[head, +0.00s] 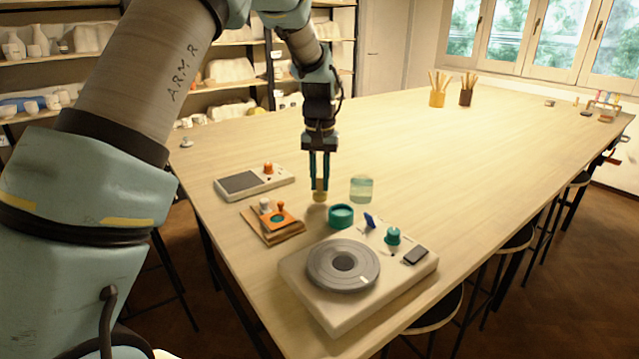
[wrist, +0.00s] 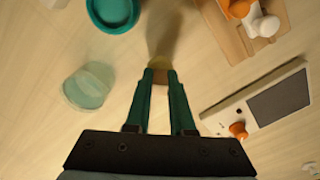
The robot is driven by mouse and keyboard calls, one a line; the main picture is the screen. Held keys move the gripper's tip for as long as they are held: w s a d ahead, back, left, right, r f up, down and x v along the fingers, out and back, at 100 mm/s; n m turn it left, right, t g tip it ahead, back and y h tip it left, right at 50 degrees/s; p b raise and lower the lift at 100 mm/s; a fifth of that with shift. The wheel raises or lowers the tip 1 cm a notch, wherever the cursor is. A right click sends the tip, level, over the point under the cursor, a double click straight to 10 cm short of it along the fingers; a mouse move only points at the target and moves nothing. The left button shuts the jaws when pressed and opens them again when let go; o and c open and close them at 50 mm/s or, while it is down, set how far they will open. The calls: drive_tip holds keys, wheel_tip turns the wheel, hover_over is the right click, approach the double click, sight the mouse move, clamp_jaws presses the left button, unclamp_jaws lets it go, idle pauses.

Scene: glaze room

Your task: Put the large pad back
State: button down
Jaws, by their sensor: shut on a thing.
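My gripper (head: 320,186) is above the table, fingers pointing down. It is shut on a small yellow-tan piece (head: 320,191), which also shows between the fingertips in the wrist view (wrist: 160,76). Whether this piece is the large pad I cannot tell; its underside is hidden. A wooden holder (head: 256,227) lies to the left of the gripper in the head view. An orange plate, an orange knob (head: 281,206) and a white knob (head: 265,204) are on it. The holder also shows at the top right of the wrist view (wrist: 228,42).
A teal round dish (head: 341,216) and a clear greenish jar (head: 361,189) stand close to the right of the gripper. A grey scale-like device (head: 240,183) is left. A turntable device (head: 343,266) with a teal knob (head: 393,236) is nearest.

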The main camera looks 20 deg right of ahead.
drive_tip(key=shift+f, duration=0.8)
drive_tip(key=shift+f, duration=0.15)
drive_tip(key=c, duration=0.8)
unclamp_jaws()
